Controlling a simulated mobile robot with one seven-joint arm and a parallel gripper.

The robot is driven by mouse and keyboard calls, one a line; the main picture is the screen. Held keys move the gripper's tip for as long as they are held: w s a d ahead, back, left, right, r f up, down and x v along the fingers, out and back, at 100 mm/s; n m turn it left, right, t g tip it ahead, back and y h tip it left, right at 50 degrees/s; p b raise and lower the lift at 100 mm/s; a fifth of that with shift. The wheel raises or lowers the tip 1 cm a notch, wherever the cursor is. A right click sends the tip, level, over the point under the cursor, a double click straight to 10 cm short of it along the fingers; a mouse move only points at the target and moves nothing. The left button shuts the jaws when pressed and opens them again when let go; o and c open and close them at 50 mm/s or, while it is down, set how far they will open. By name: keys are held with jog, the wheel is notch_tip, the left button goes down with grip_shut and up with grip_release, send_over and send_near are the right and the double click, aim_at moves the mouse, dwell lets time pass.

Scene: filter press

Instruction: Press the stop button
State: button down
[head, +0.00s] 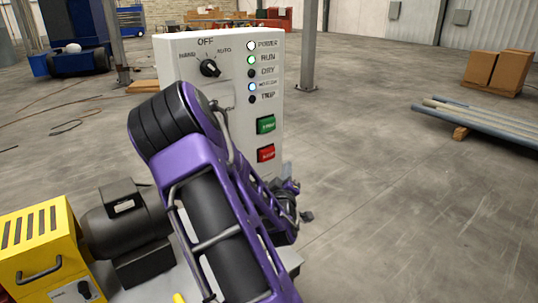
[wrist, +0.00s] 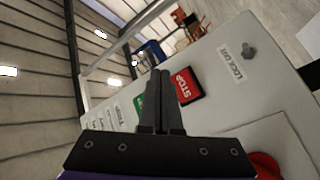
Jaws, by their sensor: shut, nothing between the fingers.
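The stop button (head: 266,153) is a red rectangular button low on the right of a white control panel (head: 180,62). It sits below the green start button (head: 266,125). In the wrist view the red button (wrist: 187,86), marked STOP, shows just right of my gripper (wrist: 160,74). My gripper's fingers are together and empty, pointing toward the panel. They overlap the gap between the red and green buttons in that view. I cannot tell whether the tips touch the panel. In the head view my purple arm hides the lower left of the panel.
A black selector knob (head: 209,68) and a column of lamps, some lit, are on the panel. A lockout label (wrist: 236,65) with a bolt and a red round part (wrist: 265,166) lie near my gripper. A yellow box (head: 40,245) and dark motor (head: 125,222) stand at lower left.

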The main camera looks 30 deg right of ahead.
aim_at(271, 153)
jog(key=shift+w+a, duration=0.2)
jog(key=shift+w, duration=2.65)
jog(key=shift+w+f+b, duration=0.1)
jog(key=shift+w+b, duration=0.05)
jog(key=shift+b, duration=0.2)
jog(key=shift+w, duration=0.25)
jog(key=shift+w+a+b, duration=0.1)
jog(key=shift+w+b, duration=0.25)
jog(key=shift+w, duration=0.3)
jog(key=shift+s, duration=0.1)
dwell(0.4)
jog(key=shift+s, duration=0.95)
jog(key=shift+s, duration=0.1)
jog(key=shift+s+d+b, duration=0.15)
jog(key=shift+s+b, duration=0.2)
jog(key=shift+s, duration=0.9)
jog(key=shift+s+d+b, duration=0.1)
jog(key=shift+s+b, duration=0.2)
jog(key=shift+s, duration=0.9)
